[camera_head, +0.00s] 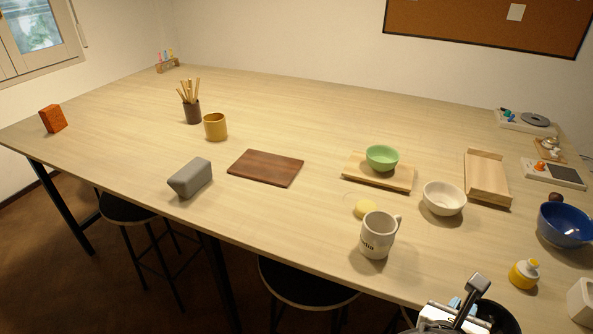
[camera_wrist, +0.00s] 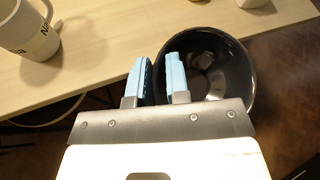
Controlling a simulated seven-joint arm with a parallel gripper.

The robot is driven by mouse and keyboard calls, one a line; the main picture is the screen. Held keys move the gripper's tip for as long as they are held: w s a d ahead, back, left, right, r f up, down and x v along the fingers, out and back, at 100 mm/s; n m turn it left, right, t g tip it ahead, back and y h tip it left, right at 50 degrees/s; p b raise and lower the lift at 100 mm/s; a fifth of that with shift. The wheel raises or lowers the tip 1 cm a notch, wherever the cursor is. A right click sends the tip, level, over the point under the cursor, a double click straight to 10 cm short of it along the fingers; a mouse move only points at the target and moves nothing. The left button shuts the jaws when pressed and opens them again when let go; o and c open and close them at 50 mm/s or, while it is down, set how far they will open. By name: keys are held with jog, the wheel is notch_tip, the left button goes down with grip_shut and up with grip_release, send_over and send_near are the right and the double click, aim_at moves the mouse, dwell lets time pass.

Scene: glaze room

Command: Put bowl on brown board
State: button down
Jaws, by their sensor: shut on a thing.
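My gripper (camera_head: 464,306) is at the bottom right of the head view, past the table's front edge. In the wrist view its blue fingertips (camera_wrist: 159,72) are closed on the near-side wall of a black bowl (camera_wrist: 218,68), one finger inside and one outside. The black bowl also shows partly at the bottom of the head view (camera_head: 498,318); the gripper and the picture edge hide part of it. The brown board (camera_head: 266,167) lies flat and bare in the middle of the table. A green bowl (camera_head: 382,156), a white bowl (camera_head: 443,199) and a blue bowl (camera_head: 565,225) are on the right side.
A grey block (camera_head: 190,178) and a mustard cup (camera_head: 215,127) are near the board. The green bowl sits on a light wooden tray (camera_head: 350,172).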

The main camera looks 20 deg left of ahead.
notch_tip(320, 180, up, 5)
jog(key=shift+r, duration=0.1)
jog(key=w+a+r+n+y, duration=0.25)
jog(key=w+a, duration=0.55)
jog(key=a, duration=0.4)
jog(key=w+a+r+n+y, duration=0.25)
jog(key=w+a, duration=0.45)
jog(key=a, duration=0.5)
jog(key=w+a+f+n+g+y, duration=0.1)
jog(key=w+a+f+n+y, duration=0.15)
jog(key=a, duration=0.65)
jog(key=w+a+f+n+g+y, duration=0.1)
jog(key=w+a+n, duration=0.15)
jog(key=a, duration=0.65)
jog(key=w+a+f+n+g+y, duration=0.15)
jog(key=w+a, duration=0.25)
jog(key=a, duration=0.5)
jog(key=shift+t+y, duration=0.35)
jog(key=shift+y, duration=0.05)
jog(key=shift+s+d+f, duration=0.1)
jog(key=shift+s+f, duration=0.05)
jog(key=shift+f, duration=1.1)
jog(key=shift+s+f, duration=0.1)
jog(key=shift+f, duration=1.1)
jog(key=shift+w, duration=0.1)
